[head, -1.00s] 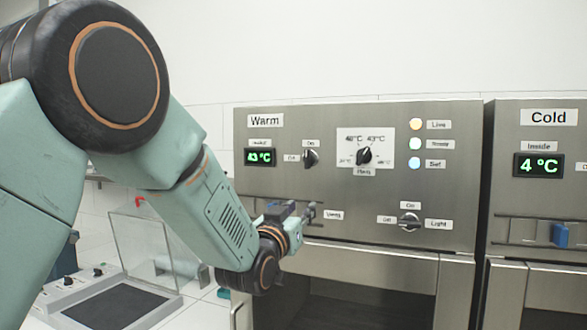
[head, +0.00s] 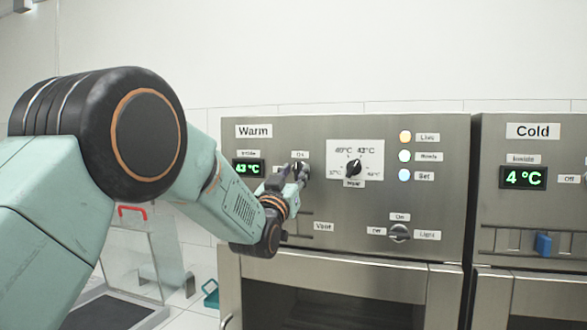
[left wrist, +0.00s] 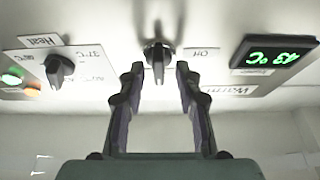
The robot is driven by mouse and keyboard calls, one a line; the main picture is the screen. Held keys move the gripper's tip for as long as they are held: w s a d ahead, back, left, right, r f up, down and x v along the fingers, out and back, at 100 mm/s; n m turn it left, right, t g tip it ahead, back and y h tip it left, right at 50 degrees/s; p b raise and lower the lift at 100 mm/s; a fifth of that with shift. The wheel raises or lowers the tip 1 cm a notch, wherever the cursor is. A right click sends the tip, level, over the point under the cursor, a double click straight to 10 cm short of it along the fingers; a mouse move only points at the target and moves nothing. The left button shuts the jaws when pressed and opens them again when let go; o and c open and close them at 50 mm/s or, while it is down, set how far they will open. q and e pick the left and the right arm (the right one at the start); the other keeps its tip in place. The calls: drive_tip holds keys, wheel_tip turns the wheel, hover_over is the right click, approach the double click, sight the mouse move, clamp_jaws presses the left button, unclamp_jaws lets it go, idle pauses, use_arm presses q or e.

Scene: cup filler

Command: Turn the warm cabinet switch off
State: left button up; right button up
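The warm cabinet (head: 350,215) is steel, with a "Warm" label and a green 43 °C display (head: 248,168). Its black switch knob (head: 297,166) sits right of the display, below an "On" label, partly hidden by my left gripper (head: 290,178). The knob also shows in the left wrist view (left wrist: 158,60), its handle in line with the fingers. There my left gripper (left wrist: 158,72) is open, its fingertips either side of the knob, with visible gaps. Whether the tips reach the panel is unclear. My right gripper is not in view.
A heat dial (head: 353,168) and indicator lights (head: 405,156) are right of the switch. A light switch (head: 400,233) is lower on the panel. The cold cabinet (head: 520,215) stands at right. A clear-walled device (head: 140,250) with a red handle is lower left.

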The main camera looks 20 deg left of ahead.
use_arm(q)
drive_tip(key=shift+w+d+r, duration=0.2)
drive_tip(key=shift+w, duration=0.1)
drive_tip(key=shift+a, duration=0.1)
drive_tip(key=shift+a+f, duration=0.1)
drive_tip(key=shift+a, duration=0.05)
drive_tip(key=shift+c, duration=1.4)
clamp_jaws()
